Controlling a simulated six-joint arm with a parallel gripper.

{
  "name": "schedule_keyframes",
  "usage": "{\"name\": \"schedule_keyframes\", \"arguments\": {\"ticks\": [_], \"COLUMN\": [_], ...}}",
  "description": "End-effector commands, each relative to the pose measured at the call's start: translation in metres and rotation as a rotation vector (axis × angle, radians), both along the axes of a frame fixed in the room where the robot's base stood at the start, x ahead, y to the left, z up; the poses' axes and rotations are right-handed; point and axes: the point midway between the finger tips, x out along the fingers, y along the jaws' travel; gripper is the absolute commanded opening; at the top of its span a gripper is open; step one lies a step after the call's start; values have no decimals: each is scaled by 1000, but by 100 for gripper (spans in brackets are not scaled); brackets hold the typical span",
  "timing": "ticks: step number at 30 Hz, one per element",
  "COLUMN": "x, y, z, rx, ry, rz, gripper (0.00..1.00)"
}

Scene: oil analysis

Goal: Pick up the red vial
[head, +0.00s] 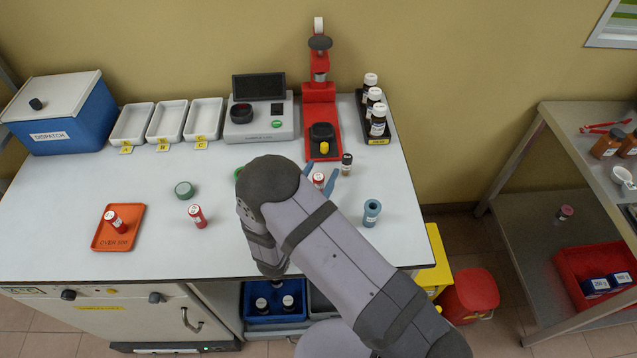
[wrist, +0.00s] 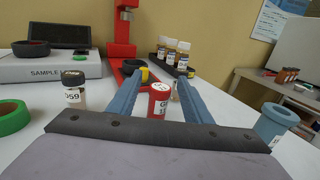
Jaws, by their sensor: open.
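A red vial (head: 319,181) with a white label stands upright on the white bench, between the two blue fingers of my gripper (head: 320,171). In the wrist view the red vial (wrist: 158,103) shows between the open fingers of my gripper (wrist: 161,72), with a gap on its left side; I cannot tell whether the right finger touches it. A second red vial (head: 197,216) stands alone on the bench to the left. A third red vial (head: 116,222) is on the orange tray (head: 102,240).
A dark-capped vial (head: 347,163) stands just behind the fingers. Another labelled vial (wrist: 74,92) is left of my gripper in the wrist view. A blue cup (head: 371,213) stands to the right. A red press (head: 320,105) and a rack of bottles (head: 386,137) are behind.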

Motion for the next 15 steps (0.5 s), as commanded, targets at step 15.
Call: {"name": "schedule_keyframes", "arguments": {"ticks": [15], "x": [27], "y": [-14], "z": [0], "rx": [0], "ry": [1], "rz": [1], "gripper": [45]}}
